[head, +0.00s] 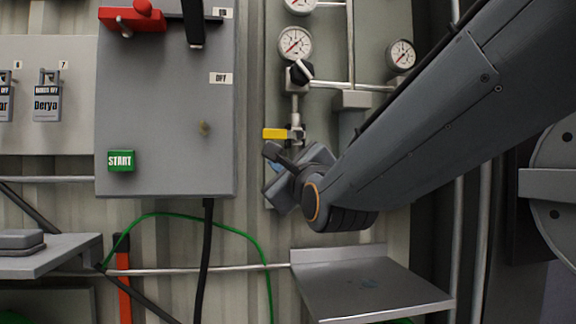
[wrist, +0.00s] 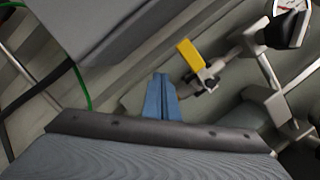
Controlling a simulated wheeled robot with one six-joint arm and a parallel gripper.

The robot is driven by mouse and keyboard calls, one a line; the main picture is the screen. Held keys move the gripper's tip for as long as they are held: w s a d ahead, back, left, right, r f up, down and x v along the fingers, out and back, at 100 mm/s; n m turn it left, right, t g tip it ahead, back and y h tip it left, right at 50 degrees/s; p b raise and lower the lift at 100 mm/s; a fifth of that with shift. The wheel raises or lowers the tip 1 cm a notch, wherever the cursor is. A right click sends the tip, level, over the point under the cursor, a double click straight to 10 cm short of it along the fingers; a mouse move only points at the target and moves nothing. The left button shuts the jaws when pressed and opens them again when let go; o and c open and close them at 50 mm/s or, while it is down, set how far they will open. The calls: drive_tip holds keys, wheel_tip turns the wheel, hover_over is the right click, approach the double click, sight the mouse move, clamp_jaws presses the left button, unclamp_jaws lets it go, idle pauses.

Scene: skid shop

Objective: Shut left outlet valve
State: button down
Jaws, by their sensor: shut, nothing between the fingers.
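A valve with a yellow lever handle (head: 275,133) sits at the lower end of a short vertical pipe on the wall panel. The handle points left, across the pipe. It also shows in the wrist view (wrist: 189,53), at upper centre. My gripper (wrist: 162,84) is shut and empty, its blue fingers pressed together. In the wrist view the fingertips are below and left of the yellow handle, apart from it. In the head view my gripper is just below the valve, mostly hidden by my wrist. No second yellow-handled valve shows.
A black knob (head: 300,72) and a gauge (head: 295,43) are above the valve. A second gauge (head: 401,55) is to the right. A grey control box (head: 165,100) juts out on the left. A metal shelf (head: 370,288) is below my arm.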

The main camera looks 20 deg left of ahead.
drive_tip(key=a+f+b+v, duration=0.1)
drive_tip(key=b+v, duration=0.1)
drive_tip(key=v, duration=0.8)
drive_tip(key=shift+s+f, duration=0.15)
drive_tip(key=shift+s, duration=0.25)
drive_tip(key=shift+a, duration=0.1)
